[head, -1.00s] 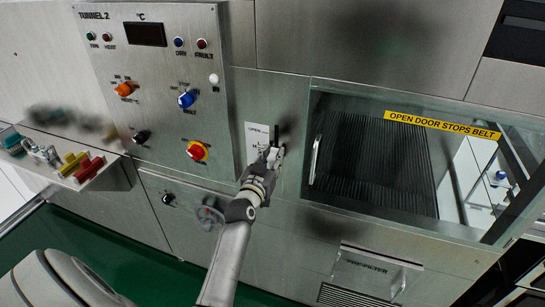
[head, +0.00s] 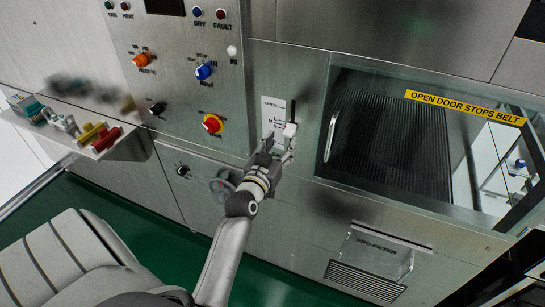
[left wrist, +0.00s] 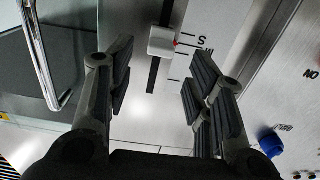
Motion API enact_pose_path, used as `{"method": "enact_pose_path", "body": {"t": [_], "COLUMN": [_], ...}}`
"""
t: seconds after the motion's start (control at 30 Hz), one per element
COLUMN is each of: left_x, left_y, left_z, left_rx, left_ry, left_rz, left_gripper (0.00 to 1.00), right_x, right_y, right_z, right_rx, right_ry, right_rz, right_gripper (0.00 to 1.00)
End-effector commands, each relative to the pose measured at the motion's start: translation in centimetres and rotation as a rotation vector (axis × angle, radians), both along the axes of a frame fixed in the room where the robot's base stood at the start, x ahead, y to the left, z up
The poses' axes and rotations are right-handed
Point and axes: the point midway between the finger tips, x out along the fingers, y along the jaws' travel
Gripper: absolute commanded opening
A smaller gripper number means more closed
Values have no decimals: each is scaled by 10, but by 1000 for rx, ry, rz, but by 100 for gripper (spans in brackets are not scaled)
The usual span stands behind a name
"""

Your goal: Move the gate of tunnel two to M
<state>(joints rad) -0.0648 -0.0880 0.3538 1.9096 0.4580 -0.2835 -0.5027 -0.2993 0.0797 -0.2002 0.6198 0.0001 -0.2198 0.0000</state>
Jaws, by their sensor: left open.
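The gate slider of tunnel two has a white knob (head: 290,130) in a dark vertical slot beside a white scale plate (head: 272,112) marked OPEN at its top. In the left wrist view the knob (left wrist: 162,42) shows close up, with a red pointer between the S and M marks (left wrist: 204,45). That view is turned about upside down. My left gripper (head: 280,147) is open just below and left of the knob in the head view. In the left wrist view its fingers (left wrist: 160,65) stand on both sides of the knob, apart from it. My right gripper is not in view.
A glass door with a metal handle (head: 332,135) is right of the slot. The control panel with a red-yellow switch (head: 212,124) and a blue knob (head: 205,71) is to the left. A small shelf (head: 130,147) holds coloured parts. A prefilter cover (head: 375,250) is below.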

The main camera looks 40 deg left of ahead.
Motion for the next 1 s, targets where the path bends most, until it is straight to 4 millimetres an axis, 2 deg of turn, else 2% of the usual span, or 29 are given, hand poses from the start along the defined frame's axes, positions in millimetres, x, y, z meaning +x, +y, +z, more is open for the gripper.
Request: {"method": "enact_pose_path", "body": {"t": [0.03, 0.2, 0.4, 1.0], "left_x": [-10, -36, -52, -56], "left_y": [-2, -8, -13, -13], "left_z": [-1, -1, -1, 0], "left_rx": [1, 1, 0, 0], "left_ry": [2, 1, 2, 0], "left_rz": [0, 1, 0, 0], "left_gripper": [48, 48, 48, 48], "right_x": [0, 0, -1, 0], "right_y": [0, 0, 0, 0], "right_z": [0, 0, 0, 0], "right_rx": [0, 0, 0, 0], "right_ry": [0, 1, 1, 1], "right_rz": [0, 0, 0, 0], "right_gripper": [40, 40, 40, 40]}}
